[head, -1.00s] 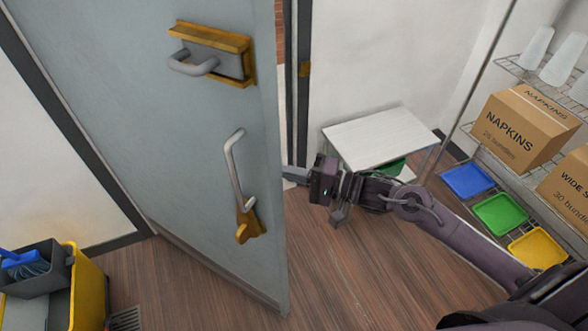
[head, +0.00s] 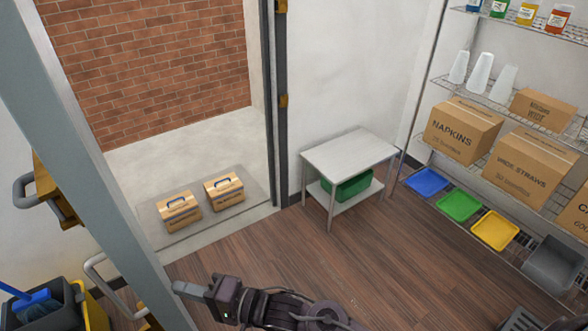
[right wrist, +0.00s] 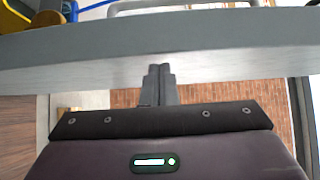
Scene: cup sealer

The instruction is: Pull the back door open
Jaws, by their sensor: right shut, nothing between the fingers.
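The back door (head: 85,140) stands swung into the room at the left of the head view, seen nearly edge-on. Its upper handle (head: 24,190) and lower pull handle (head: 100,270) show on its left face. The doorway behind it is open. My right gripper (head: 178,287) is shut and empty, beside the door's edge at the bottom of the head view. In the right wrist view its closed fingertips (right wrist: 160,70) lie at the pale door panel (right wrist: 220,60); I cannot tell whether they touch. My left gripper is not in view.
Two cartons (head: 200,200) sit on the concrete outside, before a brick wall (head: 160,60). A white side table (head: 350,155) with a green bin stands right of the doorway. Wire shelves with boxes (head: 463,130) line the right. A mop bucket (head: 90,310) stands lower left. Floor between is clear.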

